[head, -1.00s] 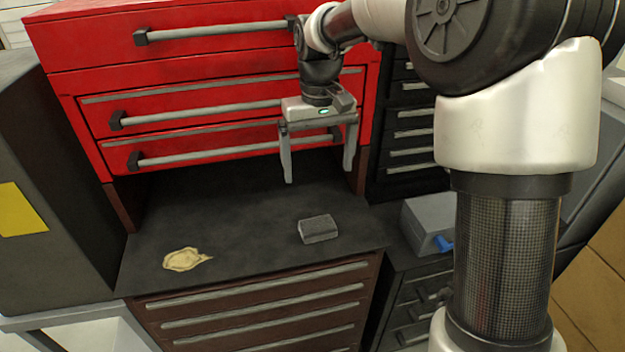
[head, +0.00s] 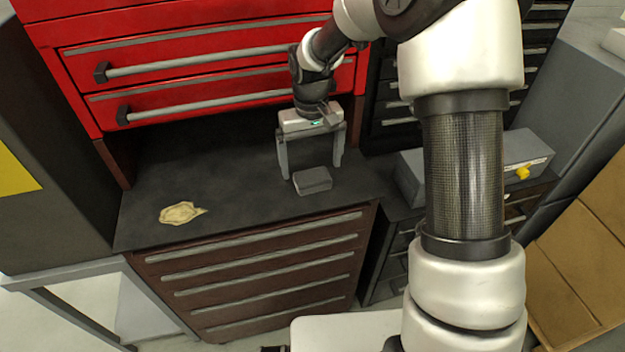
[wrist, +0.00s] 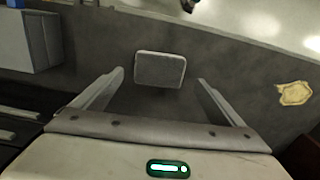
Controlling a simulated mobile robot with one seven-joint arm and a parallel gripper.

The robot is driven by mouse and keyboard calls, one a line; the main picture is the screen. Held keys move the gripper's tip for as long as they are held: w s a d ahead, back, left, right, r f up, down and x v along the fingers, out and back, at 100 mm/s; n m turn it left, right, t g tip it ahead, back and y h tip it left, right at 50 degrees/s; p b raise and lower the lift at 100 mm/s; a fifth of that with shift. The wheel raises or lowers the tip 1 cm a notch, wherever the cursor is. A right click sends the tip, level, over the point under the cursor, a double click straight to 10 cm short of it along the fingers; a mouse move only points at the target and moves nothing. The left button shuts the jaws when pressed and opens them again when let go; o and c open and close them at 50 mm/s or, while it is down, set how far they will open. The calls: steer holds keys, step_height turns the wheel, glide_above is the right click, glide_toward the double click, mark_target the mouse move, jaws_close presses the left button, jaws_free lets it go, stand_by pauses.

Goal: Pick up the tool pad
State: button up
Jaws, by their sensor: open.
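The tool pad (head: 312,181) is a small grey block lying on the dark worktop in the head view. In the wrist view the tool pad (wrist: 160,69) shows as a light-edged grey rectangle beyond the fingertips, between their lines. My gripper (head: 311,173) is open and empty, pointing down just behind and above the pad in the head view. Its two fingers also show in the wrist view (wrist: 158,82), spread wider than the pad. No contact with the pad is visible.
A crumpled tan cloth-like piece (head: 182,212) lies on the worktop (head: 235,190) to the left. Red drawers (head: 190,75) with bar handles overhang the back. A grey box (head: 410,175) stands to the right. The worktop between cloth and pad is clear.

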mark_target(312, 175)
step_height(312, 175, down, 4)
steer(key=shift+d+r, duration=0.1)
steer(key=shift+r, duration=0.1)
steer(key=c, duration=1.1)
steer(key=shift+c, duration=0.2)
steer(key=shift+r, duration=0.15)
step_height(312, 175, up, 28)
steer(key=p, duration=0.1)
